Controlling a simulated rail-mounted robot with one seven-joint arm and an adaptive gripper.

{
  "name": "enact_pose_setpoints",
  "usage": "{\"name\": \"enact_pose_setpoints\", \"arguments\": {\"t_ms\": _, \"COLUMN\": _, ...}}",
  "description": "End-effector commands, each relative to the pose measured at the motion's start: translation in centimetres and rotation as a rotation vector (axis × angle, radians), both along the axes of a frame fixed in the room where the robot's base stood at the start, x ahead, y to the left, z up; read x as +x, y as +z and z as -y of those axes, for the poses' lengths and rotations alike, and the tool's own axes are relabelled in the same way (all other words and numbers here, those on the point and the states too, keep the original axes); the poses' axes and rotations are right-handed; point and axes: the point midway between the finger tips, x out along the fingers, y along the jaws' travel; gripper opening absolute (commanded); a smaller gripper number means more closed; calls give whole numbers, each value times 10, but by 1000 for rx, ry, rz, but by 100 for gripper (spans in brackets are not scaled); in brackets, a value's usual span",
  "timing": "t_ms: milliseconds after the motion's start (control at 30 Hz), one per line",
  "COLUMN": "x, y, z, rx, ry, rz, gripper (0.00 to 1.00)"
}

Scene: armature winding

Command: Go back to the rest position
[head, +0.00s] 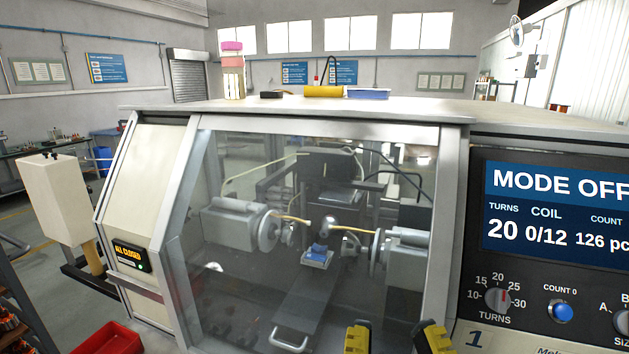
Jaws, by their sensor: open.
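My gripper (396,338) shows at the bottom edge of the head view, a little right of the middle. Its two yellow and black fingertips stand apart with nothing between them. It is in front of the lower part of the winding machine's clear window (250,290). The rest of the gripper and my arm are out of view. Behind the window, two grey winding heads with round discs face each other, and a small blue part (317,255) sits on a holder between them.
The control panel (545,230) at the right reads "MODE OFF", turns 20, coil 0/12. A small display (130,256) on the left reads "ALL CLOSED". A yellow roll (323,91) and a blue box (367,93) lie on the machine top. A red bin (106,340) stands at lower left.

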Motion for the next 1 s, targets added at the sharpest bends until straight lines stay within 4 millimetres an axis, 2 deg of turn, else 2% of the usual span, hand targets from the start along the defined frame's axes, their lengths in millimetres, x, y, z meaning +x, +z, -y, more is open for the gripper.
{"name": "enact_pose_setpoints", "arguments": {"t_ms": 33, "x": 0, "y": 40, "z": 0, "rx": 1, "ry": 0, "rz": 0, "gripper": 39}}
{"name": "enact_pose_setpoints", "arguments": {"t_ms": 200, "x": 0, "y": 115, "z": 0, "rx": 6, "ry": 2, "rz": -1, "gripper": 39}}
{"name": "enact_pose_setpoints", "arguments": {"t_ms": 300, "x": 0, "y": 155, "z": 0, "rx": 8, "ry": 3, "rz": -2, "gripper": 39}}
{"name": "enact_pose_setpoints", "arguments": {"t_ms": 400, "x": 0, "y": 180, "z": 0, "rx": 10, "ry": 4, "rz": -3, "gripper": 39}}
{"name": "enact_pose_setpoints", "arguments": {"t_ms": 533, "x": 0, "y": 190, "z": 0, "rx": 11, "ry": 4, "rz": -3, "gripper": 39}}
{"name": "enact_pose_setpoints", "arguments": {"t_ms": 1000, "x": 0, "y": 186, "z": 0, "rx": 11, "ry": 4, "rz": -2, "gripper": 39}}
